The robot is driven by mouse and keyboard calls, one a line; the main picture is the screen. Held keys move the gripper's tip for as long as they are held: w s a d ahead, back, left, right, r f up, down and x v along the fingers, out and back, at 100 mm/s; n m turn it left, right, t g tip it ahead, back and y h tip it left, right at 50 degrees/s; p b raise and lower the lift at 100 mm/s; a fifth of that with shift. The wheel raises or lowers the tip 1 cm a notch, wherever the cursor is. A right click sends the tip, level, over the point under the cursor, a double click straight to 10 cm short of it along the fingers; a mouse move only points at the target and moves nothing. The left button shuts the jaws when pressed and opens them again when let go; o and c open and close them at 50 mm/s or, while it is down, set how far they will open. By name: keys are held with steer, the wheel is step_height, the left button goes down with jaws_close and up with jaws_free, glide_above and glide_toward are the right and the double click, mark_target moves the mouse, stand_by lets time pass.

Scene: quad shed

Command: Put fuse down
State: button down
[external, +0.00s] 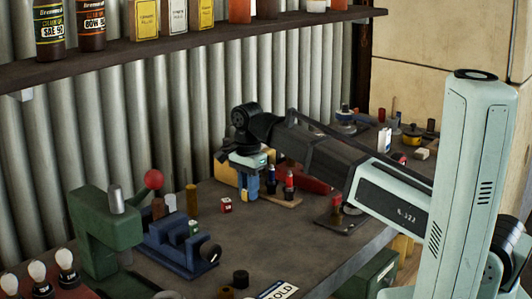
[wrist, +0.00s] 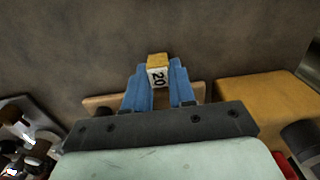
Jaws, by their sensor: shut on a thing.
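The fuse (wrist: 158,76) shows in the wrist view as a small block with a yellow top and a white face marked 20. My gripper (wrist: 161,82) has blue fingers, which are shut on the fuse. In the external view my gripper (external: 248,188) points down at the middle of the bench, close to the wooden board. The fuse cannot be made out there. In the wrist view the fuse appears over bare grey bench; its height above the bench is hard to tell.
A wooden board (external: 285,200) holds red and blue items just right of my gripper. A yellow block (wrist: 265,105) is close by. A red die-like cube (external: 226,205), a blue vise (external: 180,245) and a green press (external: 95,235) stand left. Bench (external: 285,240) in front is clear.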

steer(key=shift+f, duration=0.15)
steer(key=c, duration=0.9)
jaws_free()
steer(key=shift+c, duration=0.2)
step_height(320, 180, up, 12)
steer(key=shift+r, duration=0.2)
